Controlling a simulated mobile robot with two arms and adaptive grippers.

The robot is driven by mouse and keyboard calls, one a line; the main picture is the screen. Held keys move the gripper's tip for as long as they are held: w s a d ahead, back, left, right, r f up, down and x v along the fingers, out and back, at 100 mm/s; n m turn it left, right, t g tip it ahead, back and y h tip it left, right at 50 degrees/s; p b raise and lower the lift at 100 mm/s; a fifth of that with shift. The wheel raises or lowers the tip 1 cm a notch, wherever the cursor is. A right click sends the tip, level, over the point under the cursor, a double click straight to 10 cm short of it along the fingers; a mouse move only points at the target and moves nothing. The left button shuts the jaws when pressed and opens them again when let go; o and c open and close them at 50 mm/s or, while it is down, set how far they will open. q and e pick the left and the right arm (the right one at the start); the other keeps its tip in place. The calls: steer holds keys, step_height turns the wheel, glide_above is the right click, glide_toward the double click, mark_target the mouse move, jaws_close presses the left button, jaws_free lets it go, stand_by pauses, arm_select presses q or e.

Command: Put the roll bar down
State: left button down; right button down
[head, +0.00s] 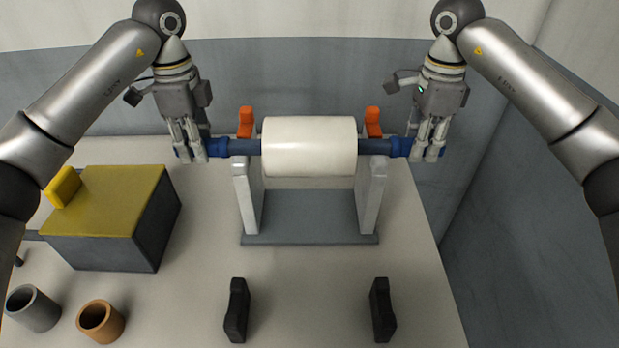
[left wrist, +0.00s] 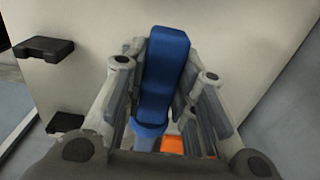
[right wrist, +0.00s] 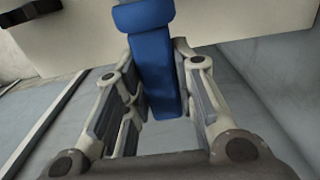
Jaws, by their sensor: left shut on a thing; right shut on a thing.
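The roll bar (head: 240,147) is a blue bar running level through a wide white roll (head: 309,146). It lies across a grey stand (head: 310,222) with two uprights and orange pieces (head: 246,122) at their tops. I cannot tell whether the bar rests in the uprights or hangs just above them. My left gripper (head: 189,153) is shut on the bar's left blue end, which also shows in the left wrist view (left wrist: 165,75). My right gripper (head: 427,153) is shut on the right blue end, also seen in the right wrist view (right wrist: 155,70).
Two black holders (head: 236,310) and (head: 382,310) stand at the table's front. A dark box with a yellow top (head: 108,200) is at left. A grey cup (head: 33,309) and an orange-brown cup (head: 101,321) stand at front left. The table between the stand and black holders is clear.

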arm_select(q)
steer(key=shift+d+f+b, duration=0.1)
steer(key=shift+f+b, duration=0.4)
steer(key=shift+f, duration=0.1)
arm_select(e)
steer(key=shift+a+f, duration=0.1)
steer(key=shift+f, duration=0.5)
arm_select(q)
steer(key=c, duration=1.7)
jaws_free()
steer(key=shift+f, duration=0.15)
arm_select(e)
steer(key=c, duration=1.7)
jaws_free()
steer(key=shift+f, duration=0.15)
arm_select(q)
steer(key=o, duration=0.5)
arm_select(e)
steer(key=o, duration=0.5)
steer(key=shift+r, duration=0.2)
arm_select(q)
step_height(320, 180, up, 12)
steer(key=shift+r, duration=0.1)
arm_select(e)
step_height(320, 180, up, 12)
steer(key=shift+f, duration=0.1)
arm_select(q)
steer(key=shift+s, duration=0.1)
arm_select(e)
steer(key=shift+s, duration=0.1)
